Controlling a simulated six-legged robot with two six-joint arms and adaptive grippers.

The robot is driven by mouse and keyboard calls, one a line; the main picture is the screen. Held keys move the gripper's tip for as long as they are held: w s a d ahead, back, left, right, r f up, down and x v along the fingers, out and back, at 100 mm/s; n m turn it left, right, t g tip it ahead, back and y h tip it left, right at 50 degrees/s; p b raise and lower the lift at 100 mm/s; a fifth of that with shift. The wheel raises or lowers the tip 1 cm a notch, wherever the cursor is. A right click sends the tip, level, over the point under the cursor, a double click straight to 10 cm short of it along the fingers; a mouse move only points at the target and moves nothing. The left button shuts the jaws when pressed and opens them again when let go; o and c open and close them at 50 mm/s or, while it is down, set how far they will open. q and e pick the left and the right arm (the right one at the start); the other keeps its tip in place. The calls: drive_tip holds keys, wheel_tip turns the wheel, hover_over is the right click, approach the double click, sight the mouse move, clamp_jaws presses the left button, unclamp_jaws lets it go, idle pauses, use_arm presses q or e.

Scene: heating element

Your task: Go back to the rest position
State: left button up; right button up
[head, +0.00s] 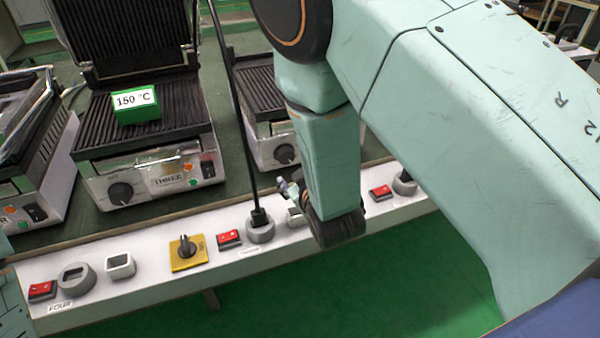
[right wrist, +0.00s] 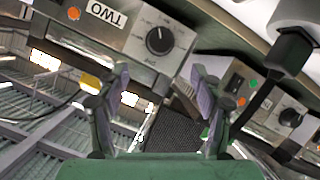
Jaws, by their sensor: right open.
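My right arm comes in from the right of the head view and hangs over the white power strip (head: 130,240). My right gripper (head: 290,190) is small and partly hidden by its own wrist, close above the strip near a plugged-in black connector (head: 259,217). In the right wrist view my right gripper (right wrist: 160,72) has its two fingers apart with nothing between them. A grill front labelled TWO, with a black knob (right wrist: 159,40), shows beyond the fingers. My left gripper is not in view; only a teal piece of mine shows at the lower left edge.
An open grill labelled THREE (head: 150,180) carries a green block (head: 136,105) reading 150 °C. Other grills stand on both sides. The strip bears red switches (head: 229,238), sockets and a yellow rotary switch (head: 188,252). A black cable (head: 231,90) rises from the connector. Green floor (head: 380,290) is clear in front.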

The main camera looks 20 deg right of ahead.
drive_tip(key=shift+s+r, duration=0.1)
drive_tip(key=shift+s, duration=0.15)
idle(0.3)
drive_tip(key=s+d+f+m+g, duration=0.3)
drive_tip(key=s+f+g, duration=0.5)
drive_tip(key=s+f, duration=0.7)
drive_tip(key=s+d+f+m+g+y+p, duration=0.1)
drive_tip(key=s+g, duration=0.4)
drive_tip(key=s, duration=1.6)
drive_tip(key=shift+s+d+f+m+g+p, duration=0.15)
drive_tip(key=shift+d+f+m+g+p, duration=0.15)
drive_tip(key=shift+f+m+p, duration=0.35)
drive_tip(key=shift+r, duration=0.1)
